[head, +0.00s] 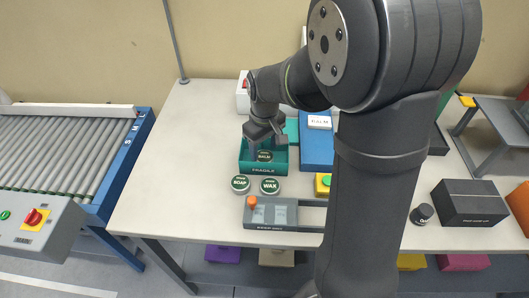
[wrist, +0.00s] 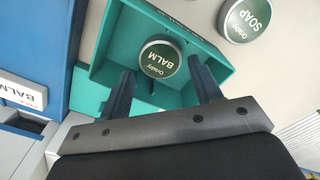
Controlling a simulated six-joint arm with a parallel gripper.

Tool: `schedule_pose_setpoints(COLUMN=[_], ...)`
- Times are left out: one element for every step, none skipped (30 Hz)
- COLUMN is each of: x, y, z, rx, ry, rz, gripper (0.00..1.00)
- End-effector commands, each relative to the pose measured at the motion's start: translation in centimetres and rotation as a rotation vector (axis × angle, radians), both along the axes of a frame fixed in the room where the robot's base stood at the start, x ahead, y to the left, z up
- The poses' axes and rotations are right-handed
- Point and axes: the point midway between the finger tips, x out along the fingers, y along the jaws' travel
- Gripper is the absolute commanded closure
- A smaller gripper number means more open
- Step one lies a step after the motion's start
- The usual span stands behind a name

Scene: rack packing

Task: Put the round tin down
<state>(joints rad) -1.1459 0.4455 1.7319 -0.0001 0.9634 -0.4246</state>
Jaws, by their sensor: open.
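A round tin with a green lid marked BALM (head: 264,156) sits inside the teal box (head: 264,170), which has FRAGILE on its front wall. In the wrist view the balm tin (wrist: 160,60) lies between and just beyond my fingertips, on the teal floor of the box (wrist: 115,42). My gripper (wrist: 163,88) is open, its two dark fingers reaching into the box on either side of the tin, with a visible gap to each. In the head view my gripper (head: 264,143) is over the back part of the box and hides some of it.
Two more round tins, SOAP (head: 240,184) and WAX (head: 270,186), stand on the white table in front of the box. A blue container (head: 317,150) with a white BALM carton (head: 320,122) is right of it. A grey fixture (head: 271,213) with an orange knob lies in front. The table's left side is clear.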

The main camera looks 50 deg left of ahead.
Motion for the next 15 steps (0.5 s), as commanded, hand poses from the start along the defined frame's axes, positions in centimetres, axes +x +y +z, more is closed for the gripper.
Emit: schedule_pose_setpoints(x=[0.0, 0.0, 0.0, 0.0, 0.0, 0.0, 0.0, 0.0, 0.0, 0.0, 0.0, 0.0, 0.0, 0.0, 0.0], y=[0.1, 0.1, 0.1, 0.1, 0.1, 0.1, 0.1, 0.1, 0.1, 0.1, 0.0, 0.0, 0.1, 0.0, 0.0], z=[1.3, 2.0, 2.9, 3.5, 4.2, 4.9, 5.5, 6.1, 6.7, 7.1, 7.4, 7.9, 8.1, 8.4, 8.6], rx=[0.005, 0.006, 0.004, 0.005, 0.005, 0.004, 0.003, 0.004, 0.003, 0.003, 0.001, 0.001, 0.002, 0.001, 0.000], ry=[-0.002, -0.003, -0.002, -0.003, -0.002, -0.002, -0.002, -0.002, -0.002, -0.002, -0.001, -0.001, -0.001, -0.001, -0.001], rz=[0.000, 0.000, 0.000, 0.000, 0.000, 0.000, 0.000, 0.000, 0.000, 0.000, 0.000, 0.000, 0.000, 0.000, 0.000], gripper=[0.42, 0.42, 0.42, 0.42, 0.42, 0.42, 0.42, 0.42, 0.42, 0.42, 0.42, 0.42, 0.42, 0.42, 0.42])
